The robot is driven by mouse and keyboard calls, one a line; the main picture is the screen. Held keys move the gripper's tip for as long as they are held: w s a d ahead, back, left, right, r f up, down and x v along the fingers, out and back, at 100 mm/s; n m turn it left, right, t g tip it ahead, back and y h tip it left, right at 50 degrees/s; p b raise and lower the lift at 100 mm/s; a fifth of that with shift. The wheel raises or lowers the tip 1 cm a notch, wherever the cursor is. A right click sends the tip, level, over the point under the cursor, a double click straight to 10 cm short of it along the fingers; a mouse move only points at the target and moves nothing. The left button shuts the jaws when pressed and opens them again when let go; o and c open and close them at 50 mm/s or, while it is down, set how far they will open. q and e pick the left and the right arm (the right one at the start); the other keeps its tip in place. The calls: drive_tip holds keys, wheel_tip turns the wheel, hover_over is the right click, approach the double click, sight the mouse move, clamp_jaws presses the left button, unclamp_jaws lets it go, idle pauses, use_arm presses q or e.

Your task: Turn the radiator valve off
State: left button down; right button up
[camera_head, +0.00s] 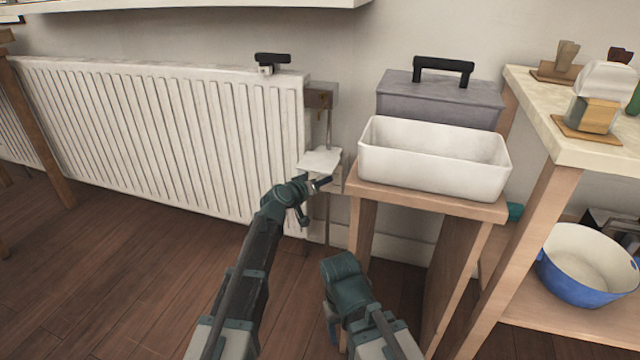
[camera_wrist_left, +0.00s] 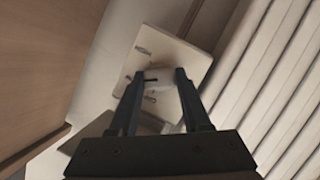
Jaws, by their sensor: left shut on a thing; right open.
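The white radiator (camera_head: 160,135) stands along the wall at left. At its right end is a pale plate (camera_head: 319,160), with pipes above and below it. In the left wrist view the plate (camera_wrist_left: 190,62) carries small dark marks and a whitish valve knob (camera_wrist_left: 156,80) with a dark slot. My left gripper (camera_head: 322,183) is at the plate, and its two dark fingers (camera_wrist_left: 156,92) are shut on the knob, one on each side. The head view does not show the knob clearly. My right gripper (camera_head: 332,318) is low over the floor, open and away from the valve, mostly hidden by its arm.
A small wooden stand (camera_head: 400,199) beside the valve bears a white bin (camera_head: 430,170) and a grey toolbox (camera_head: 440,105). A black-handled thing (camera_head: 272,62) sits at the radiator's top. A blue pot (camera_head: 575,285) is on a low shelf at right.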

use_arm(q)
drive_tip(key=shift+n+h+b, duration=0.5)
drive_tip(key=shift+n+h, duration=0.1)
drive_tip(key=shift+n, duration=0.4)
drive_tip(key=shift+c, duration=1.8)
unclamp_jaws()
drive_tip(key=shift+s+a, duration=0.1)
drive_tip(key=p+v, duration=0.3)
drive_tip(key=v, duration=1)
drive_tip(key=shift+s+a+p, duration=0.15)
drive_tip(key=shift+s+p, duration=0.1)
drive_tip(key=shift+p, duration=0.15)
